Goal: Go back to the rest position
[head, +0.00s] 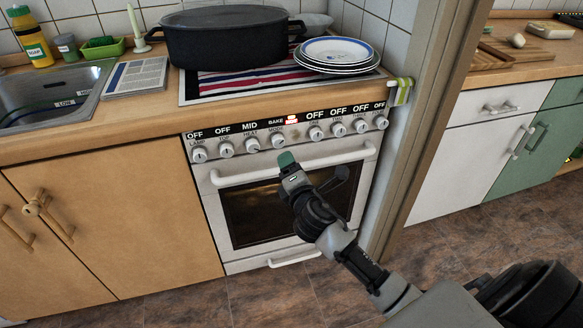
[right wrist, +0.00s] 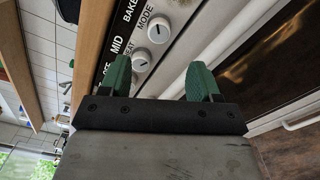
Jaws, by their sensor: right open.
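My right gripper (head: 288,160) is in front of the stove, just below the row of knobs and close to the oven door handle (head: 335,157). Its arm comes in from the lower right. In the right wrist view its two green fingers (right wrist: 158,75) stand wide apart with nothing between them. A white knob marked MODE (right wrist: 159,32) and another knob (right wrist: 141,61) are beyond the fingertips there. Whether a finger touches the stove cannot be told. My left gripper is not in view.
The white stove (head: 240,234) has a shut oven door. A black pot (head: 225,45) and stacked plates (head: 335,52) stand on top. A sink (head: 45,100) is at the left. A doorway post (head: 425,120) stands right of the stove. The tiled floor (head: 490,225) beyond it is clear.

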